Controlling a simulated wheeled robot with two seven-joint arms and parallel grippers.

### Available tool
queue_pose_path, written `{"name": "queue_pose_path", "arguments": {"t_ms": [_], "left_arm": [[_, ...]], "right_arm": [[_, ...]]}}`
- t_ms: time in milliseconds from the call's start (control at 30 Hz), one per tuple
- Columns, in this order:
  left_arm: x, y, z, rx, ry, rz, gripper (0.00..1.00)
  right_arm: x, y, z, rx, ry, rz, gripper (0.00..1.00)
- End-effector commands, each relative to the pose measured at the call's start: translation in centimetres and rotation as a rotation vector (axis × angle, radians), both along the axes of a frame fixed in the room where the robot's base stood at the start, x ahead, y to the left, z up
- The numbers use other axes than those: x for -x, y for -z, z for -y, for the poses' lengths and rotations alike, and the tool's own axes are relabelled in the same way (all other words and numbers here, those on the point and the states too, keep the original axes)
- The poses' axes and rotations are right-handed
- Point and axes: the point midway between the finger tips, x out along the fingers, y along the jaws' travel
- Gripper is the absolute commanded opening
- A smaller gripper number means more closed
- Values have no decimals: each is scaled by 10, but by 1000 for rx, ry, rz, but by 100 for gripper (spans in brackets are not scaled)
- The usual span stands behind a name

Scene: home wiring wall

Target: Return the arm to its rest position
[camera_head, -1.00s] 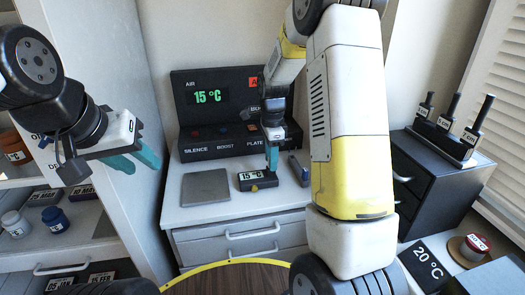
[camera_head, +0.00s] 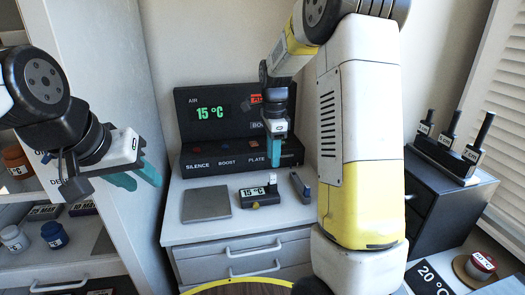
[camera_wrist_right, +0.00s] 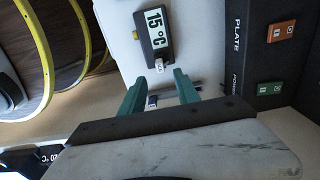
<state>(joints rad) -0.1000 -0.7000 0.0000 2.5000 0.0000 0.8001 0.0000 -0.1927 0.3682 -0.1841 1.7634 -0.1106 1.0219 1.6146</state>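My right gripper (camera_head: 276,158) hangs in front of the dark control panel (camera_head: 225,112), above the white counter. In the right wrist view its two teal fingers (camera_wrist_right: 158,88) are apart with nothing between them. A small black box reading 15 °C (camera_head: 258,197) lies on the counter below the fingertips, apart from them; a small white piece stands at its right end. The box also shows in the right wrist view (camera_wrist_right: 155,35). My left gripper (camera_head: 138,177) is at the left before the shelf unit, its teal fingers apart and empty.
A grey plate (camera_head: 206,204) and a small grey-blue item (camera_head: 300,187) lie on the white counter (camera_head: 200,232). A dark cabinet (camera_head: 440,195) with several black-handled tools stands right. Shelves with jars (camera_head: 55,235) stand left. My right arm hides part of the counter's right side.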

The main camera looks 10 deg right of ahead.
Motion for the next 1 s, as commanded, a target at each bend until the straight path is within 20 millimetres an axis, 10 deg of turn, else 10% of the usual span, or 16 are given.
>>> {"name": "queue_pose_path", "arguments": {"t_ms": [267, 600, 1000], "left_arm": [[0, 0, 0, 0, 0, 0, 36], [0, 0, 0, 0, 0, 0, 36], [0, 0, 0, 0, 0, 0, 36]], "right_arm": [[38, -47, -1, -47, -257, 103, 38], [153, -115, -11, 15, -964, 395, 38], [239, -119, -21, 260, -1512, 574, 38]]}}
